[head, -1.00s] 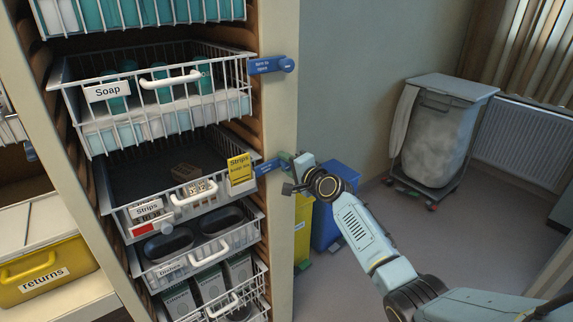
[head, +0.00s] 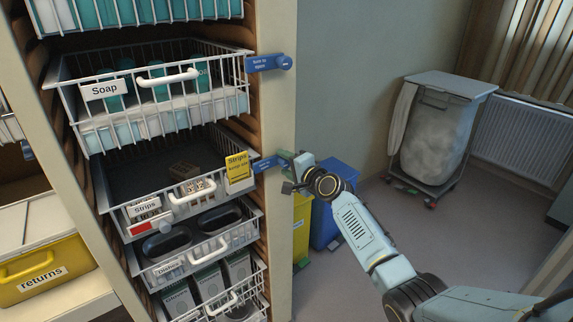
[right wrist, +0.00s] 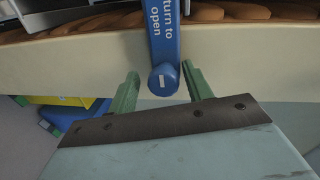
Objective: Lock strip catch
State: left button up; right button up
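The strips catch (head: 268,163) is a small blue bar on the cabinet's right post, at the front corner of the strips basket (head: 120,217). It lies nearly level, one end reaching toward the basket's yellow card (head: 238,167). In the right wrist view the catch (right wrist: 164,45) reads "turn to open" and has a round end with a white mark. My right gripper (head: 291,174) is at this catch. In the right wrist view its green fingers (right wrist: 160,80) stand open on either side of the round end, with small gaps. My left gripper is out of view.
The soap basket (head: 105,92) with its own blue catch (head: 268,62) is above. The dishes basket (head: 172,268) is below. A yellow returns bin (head: 42,270) is at lower left. Blue bin (head: 328,222) and laundry trolley (head: 436,135) stand right, with bare floor between.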

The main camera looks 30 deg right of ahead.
jog(key=shift+r, duration=0.1)
jog(key=shift+s+r, duration=0.1)
jog(key=shift+s, duration=0.35)
jog(key=s+d+r+p, duration=0.1)
jog(key=s+d, duration=0.1)
jog(key=s, duration=1)
jog(key=shift+r, duration=0.2)
jog(key=shift+f, duration=0.1)
